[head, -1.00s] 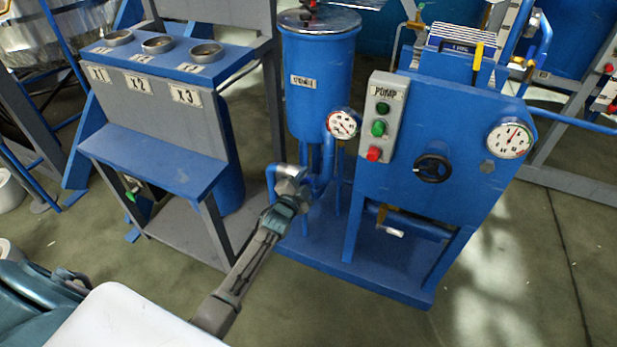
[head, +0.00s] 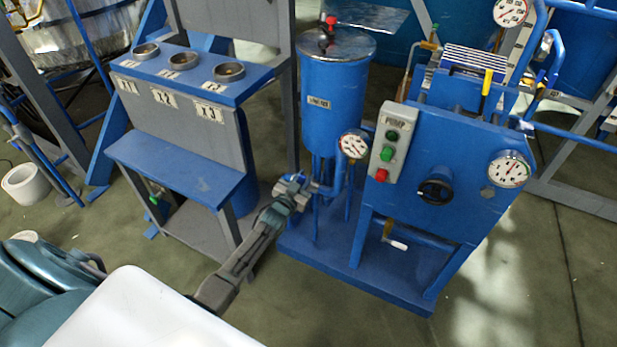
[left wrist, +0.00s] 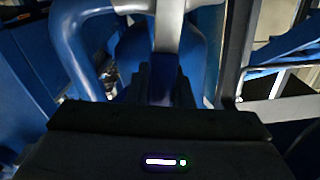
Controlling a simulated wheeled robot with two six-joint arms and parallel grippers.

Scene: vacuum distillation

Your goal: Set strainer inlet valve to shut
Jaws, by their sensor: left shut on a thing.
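The blue strainer vessel (head: 335,100) stands left of the pump panel, with a blue inlet pipe (head: 325,189) low at its front. My left gripper (head: 288,192) is at the end of this pipe, shut on the strainer inlet valve, whose handle is mostly hidden by the fingers. The handle's exact angle is hard to tell. My right gripper is not in view.
A blue pump panel (head: 450,225) with buttons, a black knob and a gauge stands to the right. Open floor (head: 330,310) lies in front.

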